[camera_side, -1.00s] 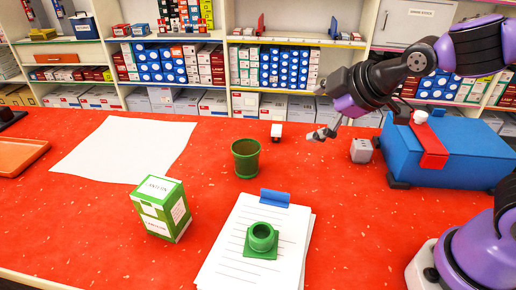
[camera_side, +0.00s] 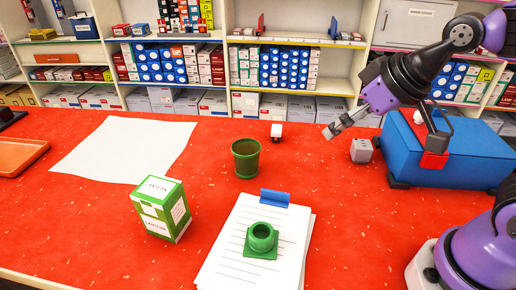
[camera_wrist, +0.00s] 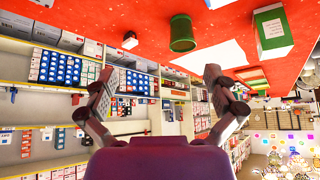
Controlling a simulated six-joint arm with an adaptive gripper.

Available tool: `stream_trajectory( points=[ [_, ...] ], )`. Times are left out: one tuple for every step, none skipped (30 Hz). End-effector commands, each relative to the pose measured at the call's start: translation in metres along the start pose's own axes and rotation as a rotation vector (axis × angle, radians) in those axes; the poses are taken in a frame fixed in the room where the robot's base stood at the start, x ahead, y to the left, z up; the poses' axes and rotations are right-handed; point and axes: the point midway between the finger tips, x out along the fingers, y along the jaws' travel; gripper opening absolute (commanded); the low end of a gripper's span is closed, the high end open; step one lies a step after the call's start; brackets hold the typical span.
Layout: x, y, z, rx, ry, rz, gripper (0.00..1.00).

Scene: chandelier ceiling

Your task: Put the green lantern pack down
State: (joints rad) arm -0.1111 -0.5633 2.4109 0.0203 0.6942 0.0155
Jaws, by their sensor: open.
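The green lantern pack (camera_side: 162,208) is a green and white box standing upright on the red table, left of centre in the side view. In the wrist view the pack (camera_wrist: 272,34) shows at the upper right, upside down. My gripper (camera_side: 329,133) is in the air above the table's back right, well apart from the pack. In the wrist view its two fingers (camera_wrist: 155,92) are spread, with nothing between them.
A green cup (camera_side: 246,160) stands mid-table. A clipboard of paper (camera_side: 228,258) carries a green flanged part (camera_side: 262,241). A white sheet (camera_side: 120,150) lies at left, beside an orange tray (camera_side: 18,156). A blue box (camera_side: 455,160) and small grey cube (camera_side: 361,151) are at right.

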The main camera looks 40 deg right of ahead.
Motion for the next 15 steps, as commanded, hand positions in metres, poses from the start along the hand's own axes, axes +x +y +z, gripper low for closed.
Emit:
stream_trajectory(
  points=[
    [0.014, -0.016, -0.019, -0.040, 0.034, -0.029, 1.00],
    [0.022, -0.027, -0.032, -0.062, 0.068, -0.047, 1.00],
    [0.035, -0.044, -0.050, -0.091, 0.115, -0.073, 1.00],
    [0.044, -0.058, -0.062, -0.113, 0.153, -0.094, 1.00],
    [0.053, -0.074, -0.073, -0.135, 0.191, -0.116, 1.00],
    [0.065, -0.096, -0.086, -0.165, 0.240, -0.148, 1.00],
    [0.073, -0.113, -0.094, -0.185, 0.275, -0.171, 1.00],
    [0.081, -0.129, -0.100, -0.203, 0.310, -0.194, 1.00],
    [0.090, -0.152, -0.106, -0.227, 0.355, -0.226, 1.00],
    [0.097, -0.168, -0.109, -0.243, 0.386, -0.250, 1.00],
    [0.102, -0.183, -0.111, -0.258, 0.414, -0.272, 1.00],
    [0.108, -0.202, -0.112, -0.276, 0.449, -0.299, 1.00],
    [0.112, -0.214, -0.112, -0.287, 0.472, -0.317, 1.00],
    [0.115, -0.224, -0.111, -0.296, 0.492, -0.334, 1.00],
    [0.119, -0.236, -0.110, -0.306, 0.515, -0.353, 1.00]
  ],
)
